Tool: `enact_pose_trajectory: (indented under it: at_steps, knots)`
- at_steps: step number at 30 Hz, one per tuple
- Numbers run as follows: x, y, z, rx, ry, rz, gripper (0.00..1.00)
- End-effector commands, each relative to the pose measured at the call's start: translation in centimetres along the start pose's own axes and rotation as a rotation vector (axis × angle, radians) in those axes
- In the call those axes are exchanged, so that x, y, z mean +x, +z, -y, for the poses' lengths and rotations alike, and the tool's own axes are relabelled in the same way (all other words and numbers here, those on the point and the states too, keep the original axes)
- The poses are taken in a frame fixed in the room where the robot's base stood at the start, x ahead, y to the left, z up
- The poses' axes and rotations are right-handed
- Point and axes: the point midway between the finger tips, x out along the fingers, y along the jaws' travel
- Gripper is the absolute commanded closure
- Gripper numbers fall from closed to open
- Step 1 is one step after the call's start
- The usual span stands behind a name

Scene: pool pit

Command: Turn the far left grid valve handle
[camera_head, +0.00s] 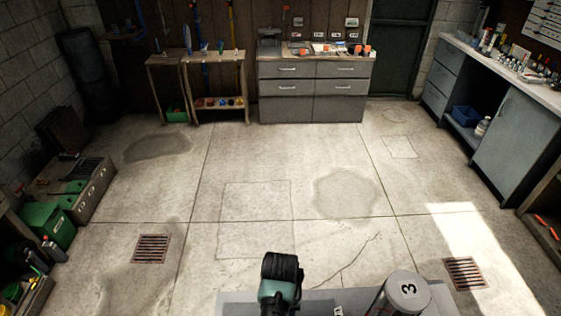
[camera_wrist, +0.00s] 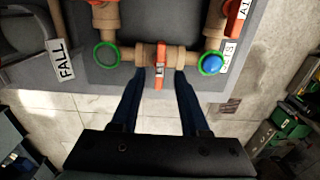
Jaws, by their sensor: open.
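In the wrist view, a red valve handle (camera_wrist: 160,68) sits on a tan pipe fitting at the top middle, its long side pointing down the picture. My gripper (camera_wrist: 160,82) is open, with its two dark blue fingers pointing up the picture. One fingertip shows on each side of the handle, with gaps between; whether they are level with it in depth is unclear. A green ring (camera_wrist: 107,55) is left of the handle, and a blue knob with a green rim (camera_wrist: 211,64) is right of it. I cannot tell which position in the grid this handle has. The head view does not show it.
In the head view, a cylinder marked 3 (camera_head: 408,283) stands at the bottom. Drawers (camera_head: 315,90), a workbench (camera_head: 525,140) and green boxes (camera_head: 47,222) edge the mostly clear floor.

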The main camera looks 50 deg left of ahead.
Motion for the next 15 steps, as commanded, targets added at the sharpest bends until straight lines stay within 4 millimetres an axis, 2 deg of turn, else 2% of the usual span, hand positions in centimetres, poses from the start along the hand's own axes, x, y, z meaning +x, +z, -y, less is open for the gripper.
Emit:
enact_pose_trajectory:
  at_steps: [9, 15]
  knots:
    - [-6.6, -0.2, -0.1, 0.001, 0.002, -0.007, 0.55]
    - [-9.3, -0.1, -0.1, 0.002, 0.001, -0.003, 0.55]
